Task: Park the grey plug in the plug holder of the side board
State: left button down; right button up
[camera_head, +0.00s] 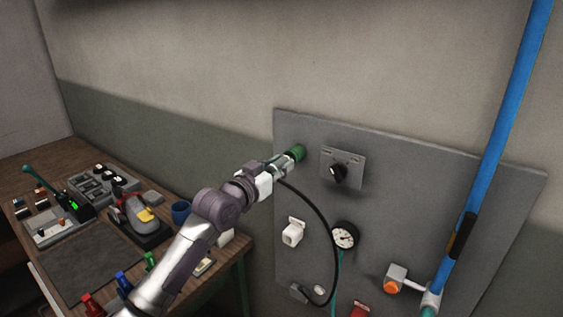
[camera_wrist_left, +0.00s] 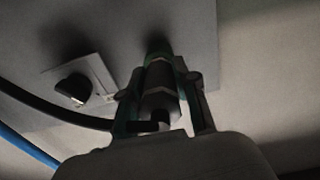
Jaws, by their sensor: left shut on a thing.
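My left gripper (camera_head: 281,166) is at the upper left of the grey side board (camera_head: 420,190). In the left wrist view its two fingers are shut on the grey plug (camera_wrist_left: 159,104), which points at the board. A black cable (camera_head: 328,228) runs from the plug down in a loop to the board's lower left. A round green fitting (camera_head: 298,152) sits at the plug's front end; it looks dark in the wrist view. I cannot tell whether it is the plug holder, or how far the plug is in it. My right gripper is out of view.
A black rotary switch (camera_head: 339,172) is close right of the gripper. Below are a white box (camera_head: 292,232), a gauge (camera_head: 344,235) and an orange button (camera_head: 391,286). A long blue bar (camera_head: 497,130) crosses the right side. A cluttered workbench (camera_head: 240,247) stands left.

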pick_arm(q)
jog(key=shift+s+a+r, duration=0.2)
jog(key=shift+s+a, duration=0.15)
jog(key=shift+s, duration=0.1)
jog(key=shift+s+a+f+p, duration=0.1)
jog(key=shift+s+a+p, duration=0.2)
jog(key=shift+s+p, duration=0.2)
jog(key=shift+p+v, duration=0.6)
jog(key=shift+v, duration=0.75)
notch_tip(320, 180, down, 28)
jog(key=s+a+b, duration=0.1)
jog(key=b, duration=1.8)
jog(key=shift+s, duration=0.3)
dwell(0.4)
jog(key=shift+b+x, duration=1.5)
jog(key=shift+x, duration=1)
